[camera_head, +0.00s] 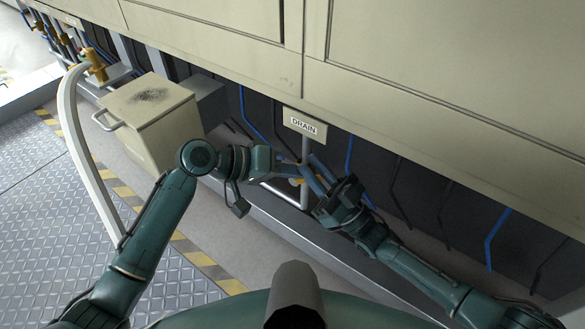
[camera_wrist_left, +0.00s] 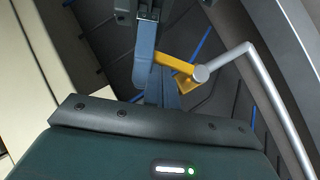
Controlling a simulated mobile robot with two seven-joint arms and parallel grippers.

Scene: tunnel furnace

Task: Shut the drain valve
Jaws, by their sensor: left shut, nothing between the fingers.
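The DRAIN sign (camera_head: 305,124) hangs on the cream furnace side. Below it, a grey drain pipe (camera_head: 305,195) bends near the floor and carries a yellow valve lever (camera_head: 297,181). In the left wrist view the lever (camera_wrist_left: 176,62) sticks out sideways from the end of the pipe (camera_wrist_left: 265,85). My left gripper (camera_head: 293,170) is shut and empty, with its fingertips at the lever. My right gripper (camera_head: 316,176) comes in from the right, its two fingers apart, close beside the lever. A blue-grey finger meets the lever's end in the left wrist view; contact is unclear.
A cream box (camera_head: 150,115) with a handle stands left of the valve. Blue and black thin pipes line the dark wall under the furnace. A grey floor rail passes below. Open floor lies at lower left.

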